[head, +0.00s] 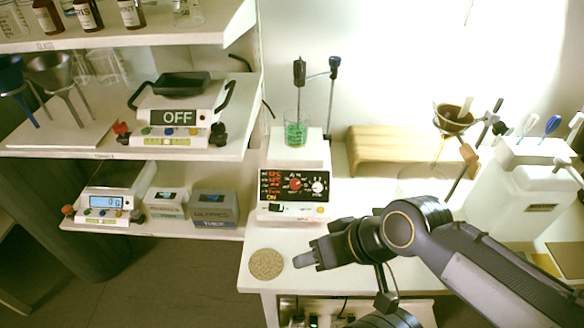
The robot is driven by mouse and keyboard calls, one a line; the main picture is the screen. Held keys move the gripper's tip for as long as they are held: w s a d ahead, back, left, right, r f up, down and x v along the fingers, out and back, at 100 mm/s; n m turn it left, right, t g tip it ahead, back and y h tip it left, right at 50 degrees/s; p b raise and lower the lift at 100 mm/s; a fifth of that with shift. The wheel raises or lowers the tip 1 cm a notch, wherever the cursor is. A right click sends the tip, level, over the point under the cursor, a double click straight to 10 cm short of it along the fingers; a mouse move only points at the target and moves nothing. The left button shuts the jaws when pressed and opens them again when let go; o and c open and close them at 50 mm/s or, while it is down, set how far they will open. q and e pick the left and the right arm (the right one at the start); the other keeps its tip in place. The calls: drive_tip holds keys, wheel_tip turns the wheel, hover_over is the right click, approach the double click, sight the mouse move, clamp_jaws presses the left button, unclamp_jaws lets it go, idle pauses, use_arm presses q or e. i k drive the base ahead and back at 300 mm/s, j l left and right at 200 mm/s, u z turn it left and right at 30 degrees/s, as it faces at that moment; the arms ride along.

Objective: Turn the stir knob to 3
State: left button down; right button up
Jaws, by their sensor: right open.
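The stirrer (292,190) is a white box on the bench with a dark front panel. The panel carries a red knob (295,184) on the left and a white knob (318,187) on the right, with small red markings. I cannot read which knob is labelled stir or its setting. A beaker of green liquid (296,134) stands on top. My right gripper (305,256) is open and empty, below and in front of the panel, apart from it, pointing left. My left gripper is not in view.
A round cork mat (266,264) lies at the bench's front left corner. Shelves at left hold a balance reading OFF (178,118), a scale (106,203) and boxes. A wooden stand (385,150) and a white jug (520,185) stand to the right. Rods rise behind the beaker.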

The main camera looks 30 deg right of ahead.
sight(318, 187)
drive_tip(key=l+z, duration=0.1)
drive_tip(key=z, duration=0.25)
drive_tip(key=l+z, duration=0.1)
drive_tip(key=z, duration=0.25)
drive_tip(key=k+l+z, duration=0.1)
drive_tip(key=z, duration=0.25)
drive_tip(key=i+j+z, duration=0.2)
drive_tip(key=j, duration=0.35)
drive_tip(key=j+z, duration=0.15)
drive_tip(key=j, duration=0.35)
